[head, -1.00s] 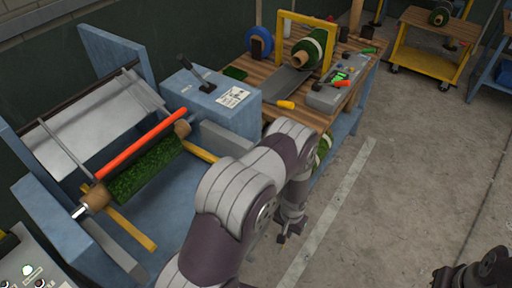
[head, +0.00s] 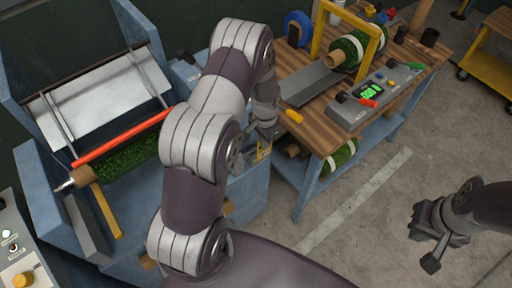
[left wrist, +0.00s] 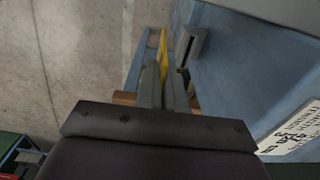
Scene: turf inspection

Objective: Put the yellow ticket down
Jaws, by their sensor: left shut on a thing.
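My left gripper (head: 266,132) is shut on the yellow ticket (head: 264,151), which hangs below the fingers beside the blue machine housing (head: 250,186). In the left wrist view the shut fingers (left wrist: 164,85) point away from the camera, and yellow of the ticket (left wrist: 164,52) shows beyond them. A grey slotted or tray-like part (left wrist: 197,46) on the blue housing lies just right of it; I cannot tell whether they touch. My right gripper (head: 428,242) is open and empty above the concrete floor, at the right.
A wooden workbench (head: 300,92) carries a turf roll (head: 346,50) under a yellow frame and a grey control box (head: 372,98). The turf roller machine with its red bar (head: 120,140) stands at left. My left arm hides part of it. Floor is free at right.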

